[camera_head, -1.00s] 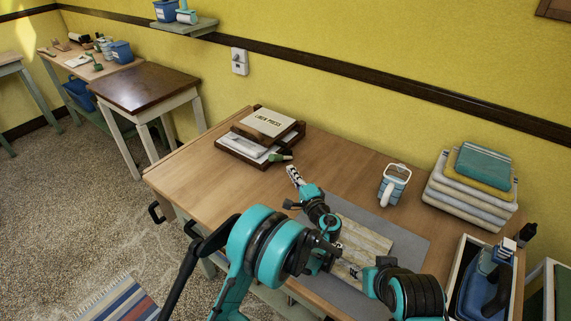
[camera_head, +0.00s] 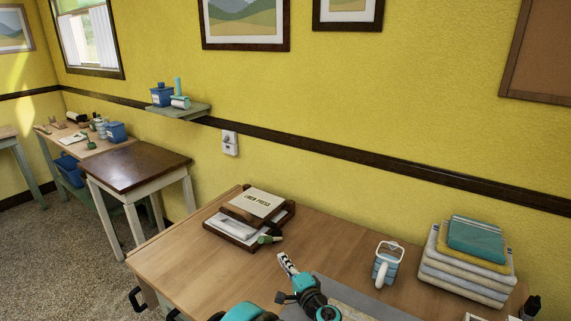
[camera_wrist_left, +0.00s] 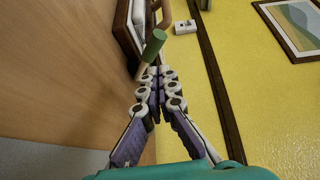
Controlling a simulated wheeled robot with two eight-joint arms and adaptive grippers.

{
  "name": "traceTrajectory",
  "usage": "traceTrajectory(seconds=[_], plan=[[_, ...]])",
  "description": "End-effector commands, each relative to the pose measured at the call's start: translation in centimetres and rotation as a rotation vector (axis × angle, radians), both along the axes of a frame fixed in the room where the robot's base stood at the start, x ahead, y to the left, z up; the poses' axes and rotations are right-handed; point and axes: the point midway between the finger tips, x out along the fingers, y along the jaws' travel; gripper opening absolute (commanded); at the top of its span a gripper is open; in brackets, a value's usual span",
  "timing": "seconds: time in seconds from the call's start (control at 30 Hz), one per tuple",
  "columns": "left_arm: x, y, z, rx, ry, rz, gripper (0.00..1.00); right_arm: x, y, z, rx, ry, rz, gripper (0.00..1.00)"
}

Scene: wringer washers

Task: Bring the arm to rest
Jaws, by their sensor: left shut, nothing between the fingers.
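My left gripper (camera_head: 285,262) reaches over the wooden table (camera_head: 180,264) from the bottom of the head view. Its fingers are shut and empty, with the tips close to a small green-handled tool beside the wooden tray. In the left wrist view the closed fingers (camera_wrist_left: 153,85) point at the green handle (camera_wrist_left: 153,45); I cannot tell whether they touch it. Teal parts of my arm show at the bottom edge of the head view. My right gripper is not in view.
The wooden tray (camera_head: 231,237) holds papers and a booklet (camera_head: 254,204). A dark-topped side table (camera_head: 138,166) stands left. The yellow wall closes the back.

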Motion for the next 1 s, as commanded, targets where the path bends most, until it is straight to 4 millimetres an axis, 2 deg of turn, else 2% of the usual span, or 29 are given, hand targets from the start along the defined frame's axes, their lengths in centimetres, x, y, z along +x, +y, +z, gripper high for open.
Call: traceTrajectory(seconds=[0.13,0.27,0.4,0.5,0.6,0.73,0.9,1.0], plan=[[-1.1,5.2,2.5,-0.142,0.084,0.061,0.00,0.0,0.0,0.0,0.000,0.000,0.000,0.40],[-3.8,10.0,4.2,-0.314,0.168,0.122,0.00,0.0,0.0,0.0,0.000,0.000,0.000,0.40],[-8.1,14.2,5.3,-0.506,0.243,0.185,0.00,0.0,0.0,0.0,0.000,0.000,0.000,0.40],[-11.8,16.5,5.7,-0.648,0.285,0.228,0.00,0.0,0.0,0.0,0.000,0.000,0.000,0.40],[-15.8,18.1,5.8,-0.792,0.319,0.269,0.00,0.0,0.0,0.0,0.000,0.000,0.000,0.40],[-21.3,19.3,5.5,-0.986,0.351,0.316,0.00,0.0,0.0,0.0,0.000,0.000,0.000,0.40],[-27.8,19.2,4.4,-1.233,0.370,0.366,0.00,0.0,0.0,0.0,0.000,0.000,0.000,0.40],[-30.5,18.7,3.8,-1.348,0.370,0.385,0.00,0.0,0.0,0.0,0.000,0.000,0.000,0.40]])
